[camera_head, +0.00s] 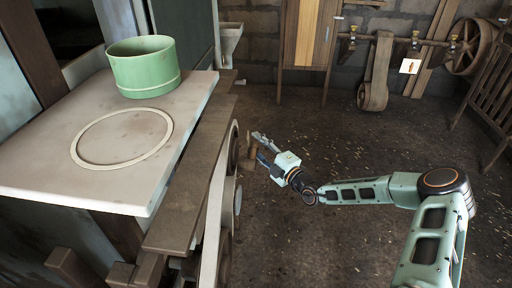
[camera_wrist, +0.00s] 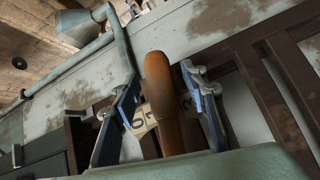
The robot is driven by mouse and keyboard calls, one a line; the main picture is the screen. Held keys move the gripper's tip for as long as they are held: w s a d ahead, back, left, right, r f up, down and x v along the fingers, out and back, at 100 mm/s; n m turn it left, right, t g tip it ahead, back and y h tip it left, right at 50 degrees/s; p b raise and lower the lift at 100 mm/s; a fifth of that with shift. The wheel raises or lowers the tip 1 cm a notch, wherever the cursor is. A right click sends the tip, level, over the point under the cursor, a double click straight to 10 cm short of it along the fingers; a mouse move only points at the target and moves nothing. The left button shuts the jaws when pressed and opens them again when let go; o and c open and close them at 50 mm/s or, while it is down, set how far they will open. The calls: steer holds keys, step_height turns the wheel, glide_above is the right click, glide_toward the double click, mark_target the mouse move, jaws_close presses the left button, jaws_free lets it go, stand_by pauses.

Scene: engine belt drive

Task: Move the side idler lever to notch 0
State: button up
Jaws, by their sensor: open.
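The lever's brown wooden handle (camera_wrist: 165,105) stands between the two blue-grey fingers of my gripper (camera_wrist: 160,78) in the wrist view. The fingers are spread, with a visible gap on each side of the handle. A pale number plate (camera_wrist: 139,121) shows behind the handle, with a 0 and a 1 to its left. The handle covers part of the plate, and I cannot tell which notch the lever sits in. In the head view my gripper (camera_head: 258,147) is open at the machine's right side, by the small brown handle (camera_head: 250,153).
A machine with belt wheels (camera_head: 231,150) stands left of my gripper. Its pale top (camera_head: 50,178) carries a green drum (camera_head: 145,68) and a flat ring (camera_head: 84,156). In the wrist view a grey pipe (camera_wrist: 69,72) runs past on the left. Open floor (camera_head: 330,150) lies to the right.

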steer(key=shift+w+a, duration=0.25)
jaws_close()
stand_by(0.3)
